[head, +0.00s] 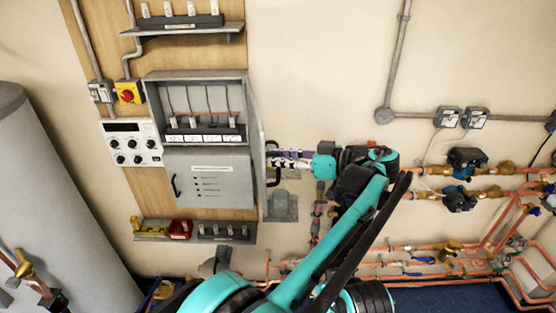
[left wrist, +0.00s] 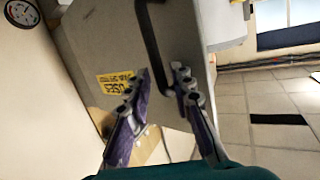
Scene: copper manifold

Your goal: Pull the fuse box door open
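The grey fuse box (head: 196,76) is on the wooden board in the head view. Its door (head: 258,140) stands swung out at the box's right side, seen nearly edge-on, with the black handle (head: 272,165) on its right face. The left wrist view shows the door (left wrist: 110,45) with a yellow label and the black bar handle (left wrist: 152,40). My left gripper (head: 274,160) is at the handle; in the left wrist view its purple-grey fingers (left wrist: 162,75) are apart, with the handle's end between them. I cannot tell whether a finger touches it. My right gripper is not in view.
Fuses and wires show in the box's upper part (head: 200,130), above a closed lower panel (head: 208,180). A control panel (head: 132,142) is at its left. Copper pipes (head: 440,192) run at the right; a grey tank (head: 40,200) stands at the left.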

